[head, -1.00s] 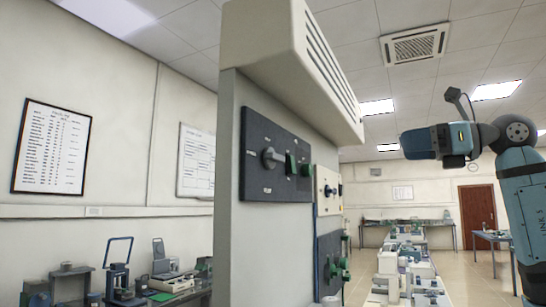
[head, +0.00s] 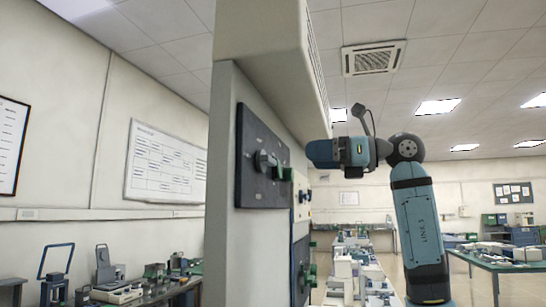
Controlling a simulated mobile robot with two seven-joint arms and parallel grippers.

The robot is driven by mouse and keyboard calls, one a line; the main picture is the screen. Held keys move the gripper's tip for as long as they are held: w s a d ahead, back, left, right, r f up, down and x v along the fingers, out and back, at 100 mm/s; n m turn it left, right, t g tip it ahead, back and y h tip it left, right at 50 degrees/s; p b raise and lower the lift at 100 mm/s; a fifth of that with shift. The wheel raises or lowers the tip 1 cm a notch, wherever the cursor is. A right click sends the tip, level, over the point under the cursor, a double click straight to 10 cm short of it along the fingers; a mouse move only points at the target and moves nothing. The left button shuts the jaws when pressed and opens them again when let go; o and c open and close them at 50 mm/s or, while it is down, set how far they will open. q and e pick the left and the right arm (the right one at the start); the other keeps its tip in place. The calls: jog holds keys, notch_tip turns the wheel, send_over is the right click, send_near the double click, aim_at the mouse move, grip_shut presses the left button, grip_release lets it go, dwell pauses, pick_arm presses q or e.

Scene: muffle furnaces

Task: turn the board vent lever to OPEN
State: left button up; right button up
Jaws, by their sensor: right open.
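A dark board (head: 245,160) is fixed to the grey wall panel and shows at a steep angle. A grey lever (head: 263,162) on a round hub sticks out of the board. A green knob (head: 284,174) is beside it on the right. The board's lettering is too small to read, so I cannot tell which position the lever points to. My right gripper (head: 322,153) is open and empty, to the right of the board and apart from the lever in the picture. Its fingers are hard to make out. My left gripper is out of view.
A light hood (head: 262,60) juts out above the board. A lower panel with green handles (head: 309,276) is below and beyond it. A bench with several instruments (head: 120,291) stands at the left. Another long bench of equipment (head: 352,262) runs behind my right arm.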

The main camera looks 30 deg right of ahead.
aim_at(273, 159)
jog(key=shift+p+x, duration=0.75)
jog(key=shift+x, duration=4.25)
jog(key=shift+s, duration=0.1)
jog(key=c, duration=0.9)
